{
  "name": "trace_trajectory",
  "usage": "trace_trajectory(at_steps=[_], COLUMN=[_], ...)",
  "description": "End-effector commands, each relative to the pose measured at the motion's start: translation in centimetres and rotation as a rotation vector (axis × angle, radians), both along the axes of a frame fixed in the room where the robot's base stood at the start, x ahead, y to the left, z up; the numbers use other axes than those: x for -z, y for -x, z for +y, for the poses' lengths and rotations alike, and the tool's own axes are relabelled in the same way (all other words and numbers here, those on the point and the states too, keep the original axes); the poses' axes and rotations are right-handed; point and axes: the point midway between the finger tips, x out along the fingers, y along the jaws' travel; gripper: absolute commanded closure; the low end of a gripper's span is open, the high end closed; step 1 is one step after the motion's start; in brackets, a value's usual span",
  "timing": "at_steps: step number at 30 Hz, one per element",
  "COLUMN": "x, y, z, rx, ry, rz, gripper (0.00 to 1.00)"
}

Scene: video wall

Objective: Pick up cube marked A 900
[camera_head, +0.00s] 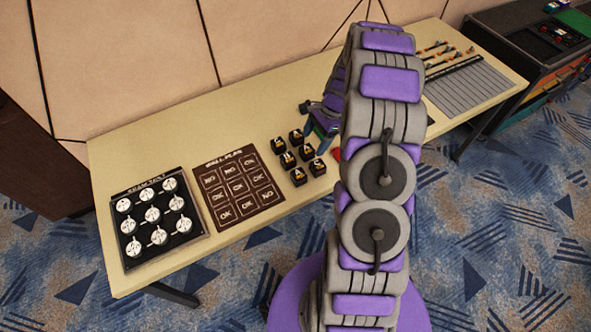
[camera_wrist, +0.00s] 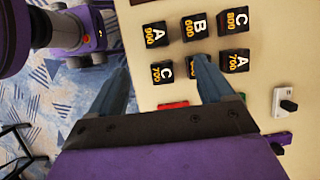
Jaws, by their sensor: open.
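In the wrist view, the black cube marked A 900 (camera_wrist: 156,34) is at the left end of the far row of cubes. Next to it are cubes marked B 600 (camera_wrist: 195,27) and C 800 (camera_wrist: 234,20). The nearer row has C 700 (camera_wrist: 161,72), a cube partly hidden by my right finger, and A 700 (camera_wrist: 235,60). My gripper (camera_wrist: 163,68) is open and empty, its fingers spread on either side of C 700, with A 900 beyond. In the head view, my gripper (camera_head: 322,120) is right of the cube group (camera_head: 296,158); labels there are too small to read.
The cubes stand on a long beige table (camera_head: 240,110). A brown OK/NO board (camera_head: 238,188) and a black board of white dials (camera_head: 152,218) lie left. A grey slatted panel (camera_head: 468,88) is right.

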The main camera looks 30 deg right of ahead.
Motion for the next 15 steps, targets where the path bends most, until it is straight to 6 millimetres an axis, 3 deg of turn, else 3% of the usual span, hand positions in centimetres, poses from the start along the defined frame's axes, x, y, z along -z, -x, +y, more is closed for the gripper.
trace_trajectory(at_steps=[15], x=[8.9], y=[0.1], z=[3.3], rx=[-0.005], ry=[-0.006], rz=[0.004], gripper=[0.19])
